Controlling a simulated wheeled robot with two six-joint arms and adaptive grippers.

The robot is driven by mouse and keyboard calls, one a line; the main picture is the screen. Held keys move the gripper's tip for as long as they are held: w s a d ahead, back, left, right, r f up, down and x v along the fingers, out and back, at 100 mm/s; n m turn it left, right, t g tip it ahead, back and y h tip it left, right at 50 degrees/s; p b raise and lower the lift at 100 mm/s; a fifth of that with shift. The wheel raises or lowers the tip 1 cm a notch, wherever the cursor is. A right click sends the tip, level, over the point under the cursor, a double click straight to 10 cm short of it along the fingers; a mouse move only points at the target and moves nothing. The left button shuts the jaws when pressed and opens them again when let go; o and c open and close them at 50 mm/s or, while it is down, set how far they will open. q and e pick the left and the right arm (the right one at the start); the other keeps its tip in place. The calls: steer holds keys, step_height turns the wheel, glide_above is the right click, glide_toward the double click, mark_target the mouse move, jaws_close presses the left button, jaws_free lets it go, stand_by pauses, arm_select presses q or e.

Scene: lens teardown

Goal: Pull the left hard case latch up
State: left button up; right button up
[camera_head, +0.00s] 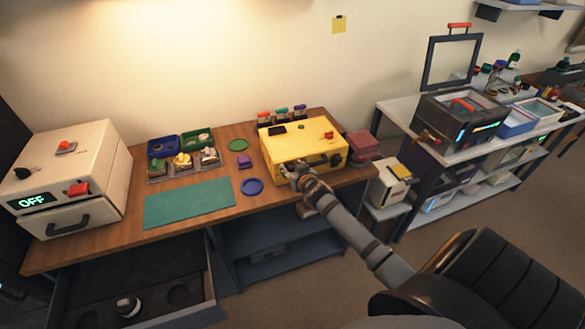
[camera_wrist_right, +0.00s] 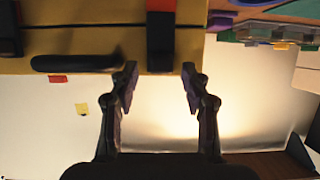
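The yellow hard case (camera_head: 285,151) lies closed on the wooden workbench. My right gripper (camera_head: 293,171) is at the left part of its front face and hides the left latch in the head view. In the right wrist view the case (camera_wrist_right: 95,64) is at the top, with its dark handle (camera_wrist_right: 75,62). The left latch (camera_wrist_right: 161,52), dark with a red part, lies between the lines of the two open fingers of my right gripper (camera_wrist_right: 160,78). The fingertips are either side of its end, with a gap; contact is not visible. My left gripper is not in view.
A white box with an OFF display (camera_head: 98,160) stands at the left. A green mat (camera_head: 189,202), a blue dish (camera_head: 252,187) and small trays (camera_head: 165,150) lie left of the case. A dark red box (camera_head: 363,146) is right of it. An open drawer (camera_head: 185,312) juts out below.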

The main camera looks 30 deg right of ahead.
steer(key=v, duration=1.2)
steer(key=shift+f, duration=0.1)
